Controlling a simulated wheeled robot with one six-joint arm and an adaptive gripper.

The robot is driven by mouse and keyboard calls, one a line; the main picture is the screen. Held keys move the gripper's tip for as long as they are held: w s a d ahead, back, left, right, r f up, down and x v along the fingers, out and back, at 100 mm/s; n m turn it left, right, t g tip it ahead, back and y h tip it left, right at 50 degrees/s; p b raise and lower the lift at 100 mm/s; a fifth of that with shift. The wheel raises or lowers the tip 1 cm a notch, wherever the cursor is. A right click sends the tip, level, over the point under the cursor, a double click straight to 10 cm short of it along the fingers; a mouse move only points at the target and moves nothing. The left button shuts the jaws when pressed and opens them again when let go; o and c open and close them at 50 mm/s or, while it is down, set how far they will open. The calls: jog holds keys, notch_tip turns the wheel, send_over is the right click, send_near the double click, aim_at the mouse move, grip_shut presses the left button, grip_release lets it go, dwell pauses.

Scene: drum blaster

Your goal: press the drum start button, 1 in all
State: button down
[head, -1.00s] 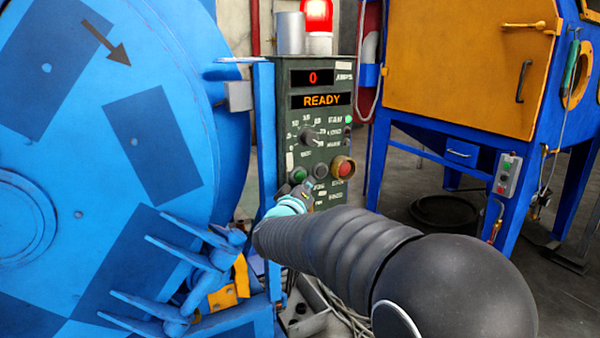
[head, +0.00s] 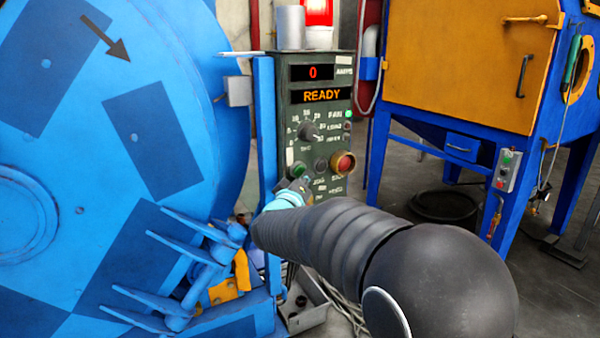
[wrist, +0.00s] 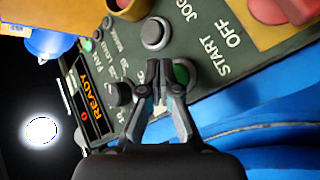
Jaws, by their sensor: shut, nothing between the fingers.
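The control panel (head: 330,120) is a dark green box with a lit READY display. Its green button (head: 298,169) is at the panel's lower left, with a grey button to its right. In the wrist view the green button (wrist: 182,73) shows just behind the fingertips, partly hidden by them, near the START lettering. My gripper (wrist: 166,86) is shut and empty, its tips pointing at the panel by this button. I cannot tell whether they touch it. In the head view my gripper (head: 302,186) is small, just below the green button.
A red button (head: 343,163) sits to the right on the panel, and a black knob (head: 308,131) above. The blue drum (head: 110,180) fills the left. A blue and orange cabinet (head: 455,70) stands at the right.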

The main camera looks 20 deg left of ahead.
jog(key=shift+w+a+r+p, duration=0.1)
jog(key=shift+w+a+p, duration=0.1)
jog(key=shift+p, duration=0.3)
dwell(0.3)
